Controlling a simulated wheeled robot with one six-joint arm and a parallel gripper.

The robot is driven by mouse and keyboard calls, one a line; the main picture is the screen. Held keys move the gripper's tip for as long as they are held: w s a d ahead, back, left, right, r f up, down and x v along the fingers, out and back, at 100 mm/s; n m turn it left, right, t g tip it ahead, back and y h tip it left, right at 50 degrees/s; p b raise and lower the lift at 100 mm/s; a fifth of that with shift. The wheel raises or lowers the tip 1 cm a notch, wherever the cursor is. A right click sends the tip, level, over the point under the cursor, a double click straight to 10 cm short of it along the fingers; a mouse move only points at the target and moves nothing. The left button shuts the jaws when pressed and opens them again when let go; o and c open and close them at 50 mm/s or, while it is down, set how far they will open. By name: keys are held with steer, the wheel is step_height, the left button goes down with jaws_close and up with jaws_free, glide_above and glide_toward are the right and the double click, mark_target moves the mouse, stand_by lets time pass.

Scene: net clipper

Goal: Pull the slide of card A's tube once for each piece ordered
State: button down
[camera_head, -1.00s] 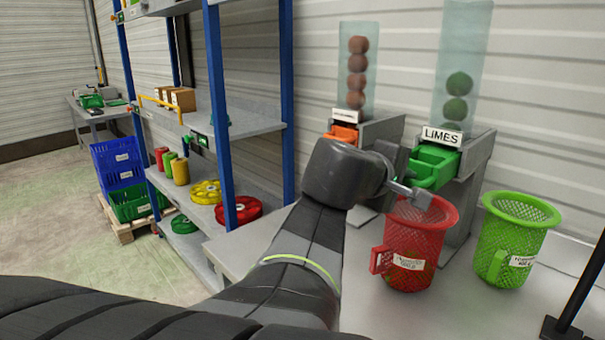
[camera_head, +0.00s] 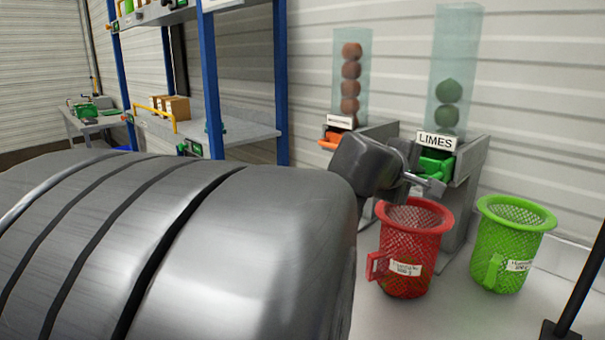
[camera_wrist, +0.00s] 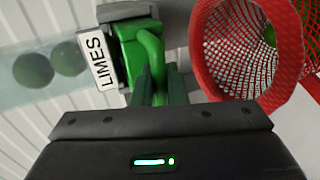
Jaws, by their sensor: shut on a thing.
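The limes tube (camera_head: 455,65) is clear and holds green limes, with a "LIMES" label (camera_head: 437,142) at its foot. Its green slide (camera_head: 438,162) sits under the label; its curved handle (camera_wrist: 152,52) shows in the wrist view. My gripper (camera_head: 425,181) is shut on this handle; the fingers (camera_wrist: 160,82) are partly dark against the green. A second tube (camera_head: 352,75) at the left holds brown-red balls and has an orange slide (camera_head: 330,140). I cannot make out a card A.
A red mesh basket (camera_head: 408,250) stands just below and in front of my gripper, with a small label. A green mesh basket (camera_head: 512,235) stands to its right. A black post (camera_head: 580,285) rises at the far right. A blue-post shelf (camera_head: 220,125) is at the left.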

steer(key=shift+w+d+r, duration=0.2)
steer(key=shift+w+d, duration=1.25)
steer(key=shift+d, duration=0.15)
steer(key=shift+a, duration=0.1)
steer(key=c, duration=1.4)
jaws_free()
steer(key=shift+a, duration=0.15)
steer(key=shift+f, duration=0.1)
steer(key=shift+s, duration=0.1)
